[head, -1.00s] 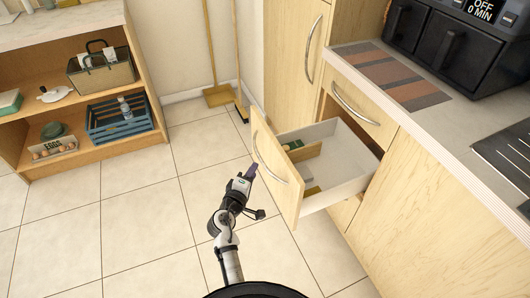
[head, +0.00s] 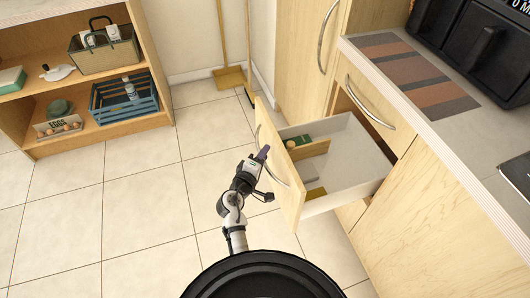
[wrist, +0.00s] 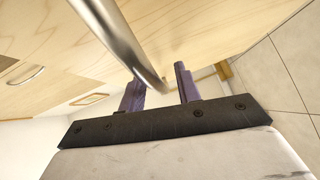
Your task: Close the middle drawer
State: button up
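The middle drawer (head: 342,160) is pulled out from the wooden cabinet on the right in the head view. Its light wood front (head: 293,198) faces left, towards my gripper. The front's curved metal handle (wrist: 133,42) crosses the wrist view, its lower end between or just in front of my fingers. My gripper (head: 264,153) is beside the drawer front at the handle. In the wrist view my gripper (wrist: 160,82) has its two purple fingers apart. I cannot tell whether they touch the handle.
Another closed drawer front (head: 372,112) sits above the open drawer. A counter (head: 425,105) with a striped mat and black appliance is on the right. A wooden shelf (head: 95,137) with baskets stands at the far left. The tiled floor (head: 140,200) between is clear.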

jog(key=shift+s, duration=0.1)
grip_shut()
